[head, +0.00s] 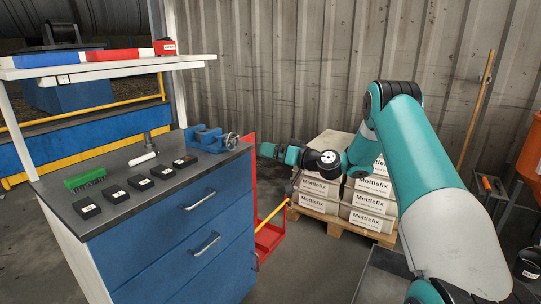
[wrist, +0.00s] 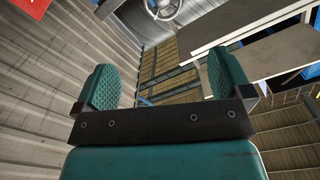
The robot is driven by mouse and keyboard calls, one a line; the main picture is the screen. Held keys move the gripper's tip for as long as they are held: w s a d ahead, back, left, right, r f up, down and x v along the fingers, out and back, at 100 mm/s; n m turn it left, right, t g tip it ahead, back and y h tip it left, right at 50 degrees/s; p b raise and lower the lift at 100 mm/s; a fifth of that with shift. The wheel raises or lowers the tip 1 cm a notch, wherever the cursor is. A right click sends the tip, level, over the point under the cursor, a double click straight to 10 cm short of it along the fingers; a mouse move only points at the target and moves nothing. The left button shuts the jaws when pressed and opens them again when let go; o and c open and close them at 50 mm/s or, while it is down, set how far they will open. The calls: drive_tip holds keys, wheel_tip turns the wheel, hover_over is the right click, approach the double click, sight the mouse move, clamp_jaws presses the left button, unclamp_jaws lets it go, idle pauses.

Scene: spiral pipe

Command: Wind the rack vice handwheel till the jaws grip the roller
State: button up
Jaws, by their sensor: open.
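The blue vice (head: 204,136) sits on the dark top of the workbench, near its right end. Its metal handwheel (head: 231,141) faces right, toward my arm; in the wrist view the handwheel (wrist: 163,8) shows at the top edge, partly cut off. My gripper (head: 274,151) is to the right of the handwheel, apart from it, beyond the bench edge. In the wrist view my gripper (wrist: 160,85) is open, with nothing between its teal fingers. A white cylinder (head: 144,159) lies on the bench left of the vice; I cannot tell if it is the roller. The gap between the vice jaws is too small to make out.
Several black boxes (head: 114,193) and a green block (head: 85,179) lie on the bench (head: 60,198). A shelf (head: 120,67) stands above it. A red cart (head: 268,237) is beside the bench. Stacked Mottlefix boxes (head: 368,219) stand on a pallet behind my arm.

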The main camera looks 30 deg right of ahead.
drive_tip(key=shift+s, duration=0.3)
drive_tip(key=shift+a, duration=0.25)
